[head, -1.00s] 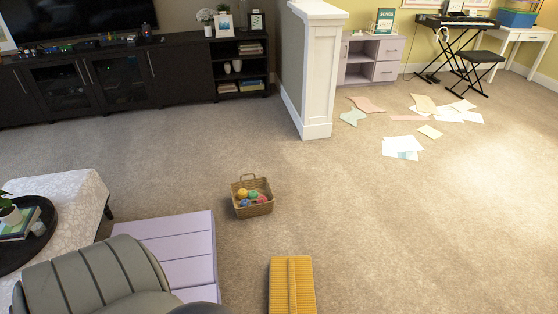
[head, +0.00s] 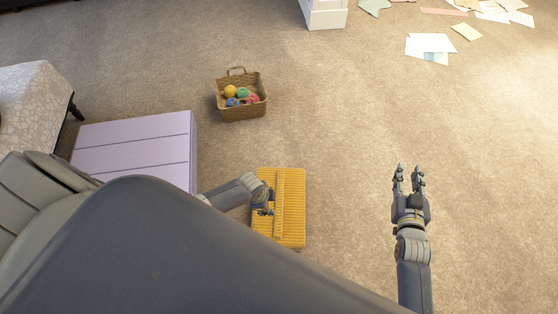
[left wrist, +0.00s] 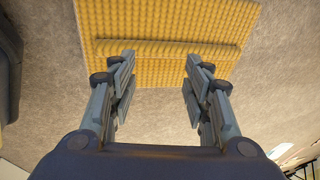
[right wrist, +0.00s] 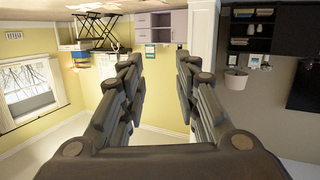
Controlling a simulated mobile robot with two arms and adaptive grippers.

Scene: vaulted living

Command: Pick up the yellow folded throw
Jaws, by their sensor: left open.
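The yellow folded throw (head: 292,222) lies on the carpet in the head view, a ribbed rectangle with a raised ridge along it. In the left wrist view the throw (left wrist: 165,20) fills the top middle, its ridge just beyond my fingertips. My left gripper (head: 267,198) is over the throw's left part in the head view. In the left wrist view the left gripper (left wrist: 158,65) is open, its fingers apart with nothing between them. My right gripper (head: 409,170) is held out to the right of the throw, open and empty; its spread fingers (right wrist: 159,65) also show in the right wrist view.
A wicker basket (head: 243,114) with colourful yarn balls stands beyond the throw. A lilac box-like piece (head: 130,150) is left of the throw, near a patterned ottoman (head: 35,95). Papers (head: 430,45) lie scattered at the upper right. Carpet on the right is clear.

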